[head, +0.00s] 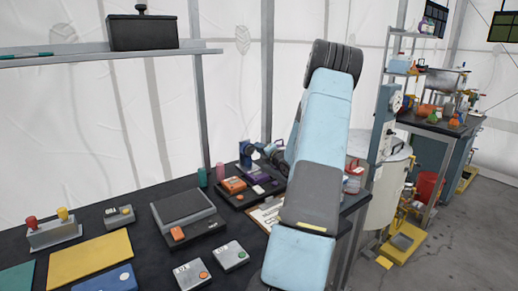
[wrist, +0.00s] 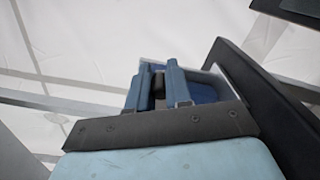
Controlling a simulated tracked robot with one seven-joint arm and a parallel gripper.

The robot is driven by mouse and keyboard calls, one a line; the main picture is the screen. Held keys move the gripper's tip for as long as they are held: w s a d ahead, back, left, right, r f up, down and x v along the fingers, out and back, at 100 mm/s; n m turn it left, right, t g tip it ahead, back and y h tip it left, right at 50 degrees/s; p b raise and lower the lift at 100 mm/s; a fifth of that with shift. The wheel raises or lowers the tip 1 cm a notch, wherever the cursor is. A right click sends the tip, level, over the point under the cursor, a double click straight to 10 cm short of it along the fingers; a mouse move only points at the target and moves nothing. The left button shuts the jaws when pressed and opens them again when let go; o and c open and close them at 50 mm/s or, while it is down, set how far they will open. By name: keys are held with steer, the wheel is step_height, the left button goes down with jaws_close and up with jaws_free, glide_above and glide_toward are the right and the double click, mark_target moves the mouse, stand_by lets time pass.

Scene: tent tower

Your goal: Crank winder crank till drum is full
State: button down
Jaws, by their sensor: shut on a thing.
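In the wrist view my gripper (wrist: 158,78) has its two blue fingers closed around a small dark knob, which looks like the handle of the winder crank (wrist: 157,86). A dark blue rounded body (wrist: 206,90) shows just right of the fingers. In the head view my light blue arm covers the middle of the bench and most of the gripper. A dark blue round part (head: 245,151), perhaps of the winder, stands at the bench's back edge, left of my arm. How full the drum is cannot be told.
The black bench (head: 110,245) carries a grey-black box device (head: 184,216), small button boxes (head: 230,256), a yellow mat (head: 90,258) and an orange device (head: 233,185). A shelf (head: 100,56) hangs above left. A pale round tank (head: 385,190) and open floor lie right.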

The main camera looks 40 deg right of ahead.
steer(key=shift+a+f+m, duration=0.1)
steer(key=shift+f+m, duration=0.35)
steer(key=shift+m, duration=0.25)
steer(key=c, duration=1.1)
jaws_free()
steer(key=shift+r, duration=0.1)
steer(key=shift+o, duration=0.2)
steer(key=shift+s, duration=0.55)
steer(key=s, duration=1.2)
steer(key=shift+s+a, duration=0.3)
steer(key=shift+a, duration=0.05)
